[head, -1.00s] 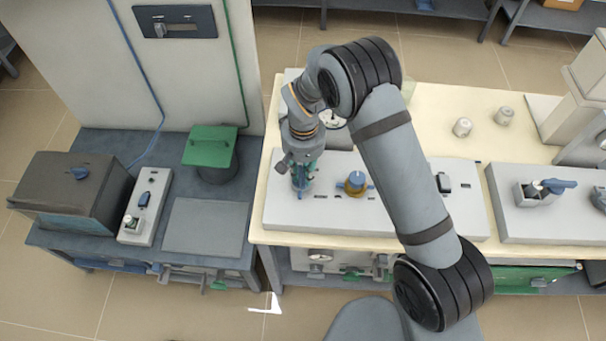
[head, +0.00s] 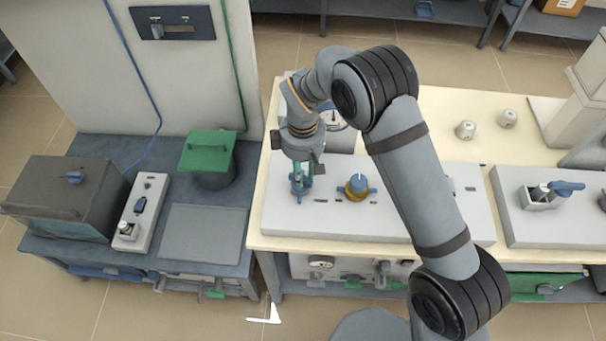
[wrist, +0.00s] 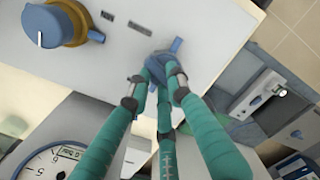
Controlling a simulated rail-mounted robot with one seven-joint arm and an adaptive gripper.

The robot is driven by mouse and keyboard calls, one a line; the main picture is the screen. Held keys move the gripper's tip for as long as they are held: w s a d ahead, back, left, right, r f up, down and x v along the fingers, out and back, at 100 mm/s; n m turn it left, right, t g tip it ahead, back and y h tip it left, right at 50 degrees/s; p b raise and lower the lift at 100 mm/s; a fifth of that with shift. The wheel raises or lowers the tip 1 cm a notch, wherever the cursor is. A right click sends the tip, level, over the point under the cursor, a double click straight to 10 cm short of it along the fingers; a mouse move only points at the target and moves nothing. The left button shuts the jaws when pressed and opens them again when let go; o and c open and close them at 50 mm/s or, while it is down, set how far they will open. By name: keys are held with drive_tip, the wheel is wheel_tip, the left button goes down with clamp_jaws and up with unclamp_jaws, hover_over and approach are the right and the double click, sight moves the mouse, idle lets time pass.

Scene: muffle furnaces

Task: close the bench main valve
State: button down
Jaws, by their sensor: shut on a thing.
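A small blue valve handle (wrist: 162,60) stands at the left end of the light grey bench panel (head: 400,222). My gripper (head: 300,176) points down onto it from above; its teal fingers (wrist: 160,82) are shut around the handle in the wrist view. A blue tab sticks out past the fingertips there. In the head view, the handle (head: 298,191) is mostly hidden by the fingers. A larger blue knob on a brass-coloured base (head: 357,187) stands just right of my gripper, apart from it.
A round gauge (wrist: 52,162) stands behind the panel, close to my fingers. To the left are a dark furnace box (head: 65,198), a small switch box (head: 142,208) and a green-lidded pot (head: 208,150). Another panel (head: 555,230) lies to the right.

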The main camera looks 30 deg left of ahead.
drive_tip(key=shift+w+a+n, duration=0.1)
drive_tip(key=shift+a+n, duration=0.05)
drive_tip(key=shift+n, duration=1.85)
drive_tip(key=c, duration=1.6)
unclamp_jaws()
drive_tip(key=shift+o, duration=0.2)
drive_tip(key=shift+r, duration=0.15)
wheel_tip(320, 180, up, 12)
drive_tip(key=shift+f, duration=0.2)
